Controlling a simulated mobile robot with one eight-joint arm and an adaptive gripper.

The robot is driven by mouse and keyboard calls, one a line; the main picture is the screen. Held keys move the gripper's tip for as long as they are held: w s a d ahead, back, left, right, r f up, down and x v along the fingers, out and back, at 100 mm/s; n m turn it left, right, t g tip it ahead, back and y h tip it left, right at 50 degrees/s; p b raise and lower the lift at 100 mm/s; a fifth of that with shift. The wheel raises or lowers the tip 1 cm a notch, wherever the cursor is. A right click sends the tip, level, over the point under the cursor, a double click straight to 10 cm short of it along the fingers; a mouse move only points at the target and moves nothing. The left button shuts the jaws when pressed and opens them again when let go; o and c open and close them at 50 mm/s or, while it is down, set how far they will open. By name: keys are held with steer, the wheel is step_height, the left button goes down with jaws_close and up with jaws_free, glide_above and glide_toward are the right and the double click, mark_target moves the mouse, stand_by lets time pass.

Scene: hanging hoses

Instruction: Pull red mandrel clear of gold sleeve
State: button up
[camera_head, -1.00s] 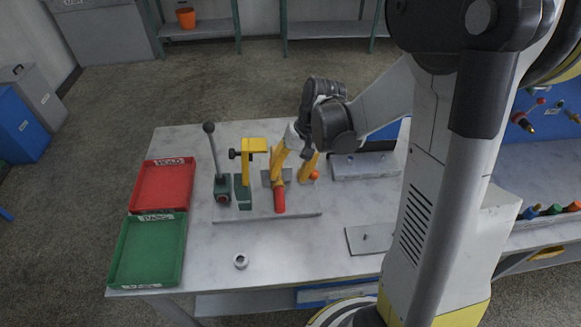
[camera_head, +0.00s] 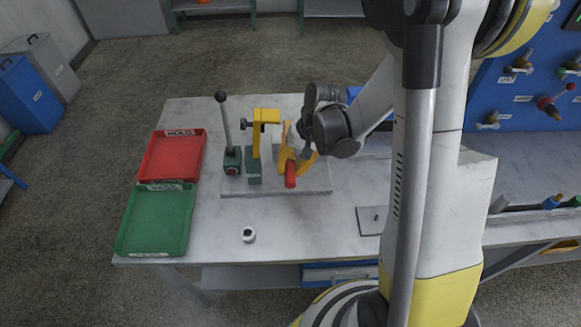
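The red mandrel (camera_head: 290,175) shows as a short red cylinder. It points toward the near edge of the fixture plate on the white table. Gold-yellow parts (camera_head: 285,154) sit directly behind it; which of these are the gold sleeve and which are finger parts is hard to tell at this size. My gripper (camera_head: 299,155) is at the mandrel's rear end, coming in from the upper right. My dark wrist hides part of the sleeve area. I cannot tell whether the fingers touch or hold the mandrel.
A yellow clamp post (camera_head: 263,120) and a black-knobbed lever (camera_head: 225,125) stand left of the mandrel. A red tray (camera_head: 172,157) and a green tray (camera_head: 155,222) lie at left. A white ring (camera_head: 248,235) is in front. A small plate (camera_head: 372,220) lies at right.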

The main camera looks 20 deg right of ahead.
jaws_close()
steer(key=shift+s+a, duration=0.25)
steer(key=shift+s, duration=0.5)
stand_by(0.4)
steer(key=s, duration=0.1)
steer(key=s+a+b, duration=0.1)
steer(key=s, duration=0.2)
steer(key=shift+s+a+f, duration=0.1)
steer(key=shift+s+a, duration=0.15)
steer(key=shift+s, duration=0.05)
stand_by(0.6)
steer(key=shift+s+a+r+p, duration=0.25)
steer(key=shift+s+r+p, duration=0.2)
steer(key=shift+s+r, duration=0.3)
steer(key=shift+s+a+r+p, duration=0.2)
steer(key=shift+s+r+p, duration=0.2)
steer(key=shift+s+r, duration=0.3)
